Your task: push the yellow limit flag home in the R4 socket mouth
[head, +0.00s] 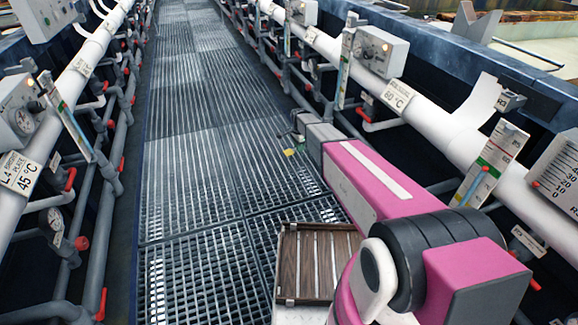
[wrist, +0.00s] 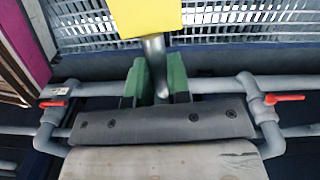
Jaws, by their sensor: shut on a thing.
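The yellow limit flag (wrist: 152,15) shows at the top of the wrist view, partly cut off by the picture's edge. Its grey stem (wrist: 154,48) runs down between the green-padded fingers of my gripper (wrist: 158,82), which is shut on it. In the head view the flag (head: 290,152) is a small yellow patch over the grating walkway, beside the far end of my pink arm. I cannot pick out the R4 socket mouth in either view.
Grey pipes with red valve handles (wrist: 286,98) run close to my gripper in the wrist view. White pipes with gauge boxes (head: 378,50) line both sides of the walkway. A slatted wooden platform (head: 287,264) lies below my arm. The grating (head: 190,170) is clear.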

